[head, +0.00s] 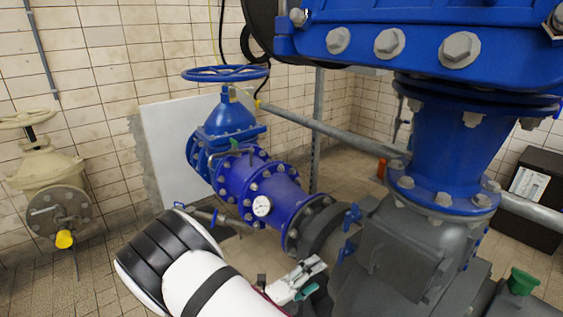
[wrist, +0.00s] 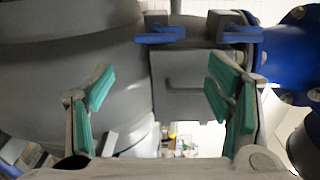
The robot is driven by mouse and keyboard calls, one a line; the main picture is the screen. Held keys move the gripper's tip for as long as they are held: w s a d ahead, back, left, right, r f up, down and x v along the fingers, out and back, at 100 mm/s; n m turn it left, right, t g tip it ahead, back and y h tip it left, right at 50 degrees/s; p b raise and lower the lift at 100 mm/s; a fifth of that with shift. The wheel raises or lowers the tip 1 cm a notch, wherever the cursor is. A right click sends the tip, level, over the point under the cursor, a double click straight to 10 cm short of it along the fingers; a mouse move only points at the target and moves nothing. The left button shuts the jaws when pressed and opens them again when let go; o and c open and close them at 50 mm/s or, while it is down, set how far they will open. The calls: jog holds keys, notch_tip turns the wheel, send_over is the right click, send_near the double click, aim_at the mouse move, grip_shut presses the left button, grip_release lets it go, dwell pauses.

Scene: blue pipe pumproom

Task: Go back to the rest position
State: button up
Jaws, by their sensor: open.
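My gripper (wrist: 160,105) is open in the wrist view, its two green-padded fingers spread wide with nothing between them. Beyond the fingers is a dark grey pipe body (wrist: 185,85) with small blue levers (wrist: 160,35) on top; I cannot tell the exact gap to it. In the head view my white and black arm reaches in from the bottom, and my gripper (head: 305,282) shows at its end, partly hidden, in front of the grey pump casing (head: 395,255).
A blue pipe (head: 270,195) with a gauge (head: 262,206) and a blue handwheel (head: 225,73) stands behind my arm. A large blue flanged pipe (head: 445,160) rises at right. A beige valve (head: 50,185) is at far left. Tiled floor shows free at lower left.

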jog(key=s+d+r+m+g+y, duration=0.2)
jog(key=s+d+r+m+g, duration=0.45)
jog(key=r+m, duration=0.5)
jog(key=s+d+r+m+g+y, duration=0.3)
jog(key=s+d+r+m+g, duration=0.35)
jog(key=r+m, duration=0.45)
jog(key=s+a+r+m+t+y, duration=0.1)
jog(key=s+r+m+y, duration=0.15)
jog(key=s+m, duration=0.45)
jog(key=s+a+r+m+t+y, duration=0.2)
jog(key=s+m+y, duration=0.2)
jog(key=s+m, duration=0.25)
jog(key=s+a+r+m+t+y, duration=0.1)
jog(key=s+r+m+y, duration=0.2)
jog(key=s+m, duration=0.45)
notch_tip(320, 180, up, 18)
jog(key=n+t+p, duration=0.1)
jog(key=t+p, duration=0.2)
jog(key=p, duration=1.4)
jog(key=shift+s+r, duration=0.15)
jog(key=shift+s, duration=0.2)
